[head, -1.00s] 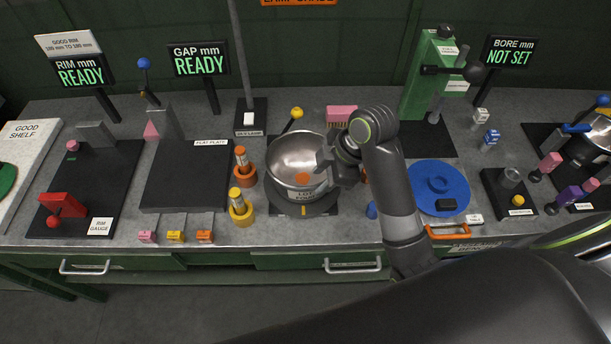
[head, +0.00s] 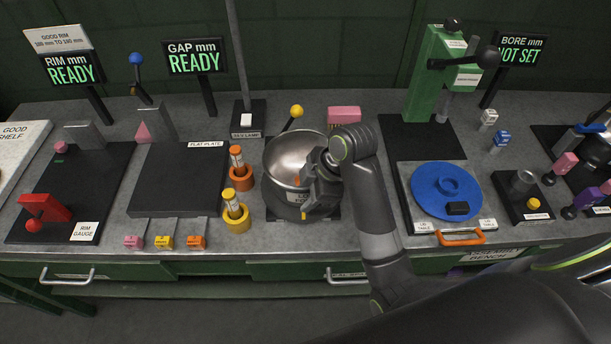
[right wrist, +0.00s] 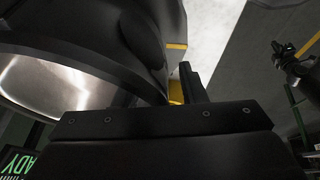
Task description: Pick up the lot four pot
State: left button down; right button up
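The lot four pot (head: 294,152) is a round, shiny metal pot with a partly hidden label, upright at the middle of the bench. My right gripper (head: 308,196) is at its right front wall, overlapping the pot in the head view. In the right wrist view, the pot's bright inside (right wrist: 62,82) and rim fill the left, and a dark finger stands near the middle. Whether the fingers close on the pot is hidden. A dark gripper with a green ring, apparently my left one (right wrist: 284,56), shows small at the right wrist view's edge.
A blue turntable (head: 430,187) and green press (head: 431,85) are to the right, a flat plate (head: 165,195) to the left.

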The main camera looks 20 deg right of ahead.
jog(key=shift+c, duration=0.5)
grip_shut()
dwell(0.9)
